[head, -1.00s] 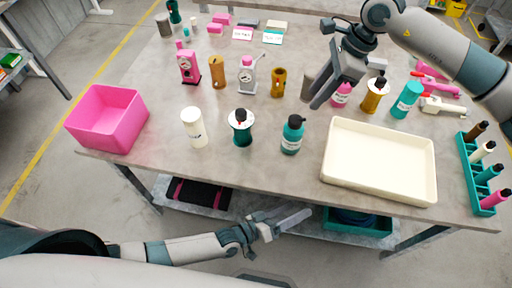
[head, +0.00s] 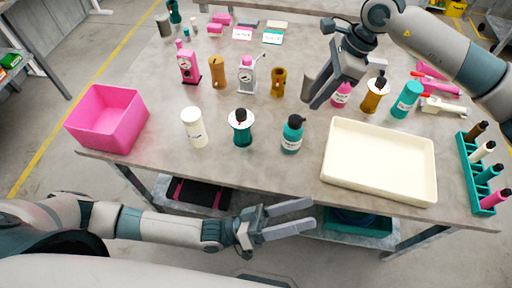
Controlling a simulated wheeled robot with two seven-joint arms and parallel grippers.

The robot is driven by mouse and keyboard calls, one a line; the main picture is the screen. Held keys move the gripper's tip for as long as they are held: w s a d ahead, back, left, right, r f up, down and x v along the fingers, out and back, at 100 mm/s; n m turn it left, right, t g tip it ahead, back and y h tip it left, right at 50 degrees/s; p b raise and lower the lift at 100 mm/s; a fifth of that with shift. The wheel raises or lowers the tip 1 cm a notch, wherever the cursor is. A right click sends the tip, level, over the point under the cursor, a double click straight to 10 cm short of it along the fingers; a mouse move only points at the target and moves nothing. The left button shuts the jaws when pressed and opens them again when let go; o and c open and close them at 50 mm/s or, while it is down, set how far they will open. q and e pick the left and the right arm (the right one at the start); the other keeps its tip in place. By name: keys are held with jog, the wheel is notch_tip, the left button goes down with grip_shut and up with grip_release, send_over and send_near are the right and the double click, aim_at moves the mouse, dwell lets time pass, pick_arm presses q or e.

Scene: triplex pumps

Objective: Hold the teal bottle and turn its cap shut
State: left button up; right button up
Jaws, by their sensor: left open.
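A teal bottle (head: 292,138) with a dark cap (head: 295,121) stands upright near the front edge of the table, left of the cream tray. I cannot tell how tightly the cap sits. My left gripper (head: 313,212) is open and empty, in front of the table edge and below the dark-capped bottle in the picture. My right gripper (head: 314,100) hangs above the table, up and right of that bottle and apart from it; its jaw gap is unclear.
The cream tray (head: 334,177) lies empty at the front right. A white bottle (head: 194,130) and a dark teal container (head: 241,131) stand left of the teal bottle. A pink bin (head: 90,128) is at the left corner, a teal rack (head: 470,181) at the right.

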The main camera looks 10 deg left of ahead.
pick_arm(q)
jog(key=r+m, duration=0.1)
jog(key=r, duration=0.1)
jog(key=n+t+y, duration=0.5)
jog(key=n+y, duration=0.3)
jog(key=n, duration=2.5)
send_near(295, 122)
jog(key=shift+s+a+f, duration=0.3)
jog(key=shift+a+f, duration=0.05)
jog(key=shift+f, duration=0.25)
jog(key=shift+s+a+f, duration=0.25)
jog(key=shift+a+f, duration=0.1)
jog(key=shift+f, duration=0.25)
jog(key=shift+s+a+f, duration=0.3)
jog(key=shift+a+f, duration=0.1)
jog(key=shift+f, duration=0.2)
jog(key=shift+w+d, duration=0.1)
jog(key=x, duration=1.7)
jog(key=shift+w, duration=0.3)
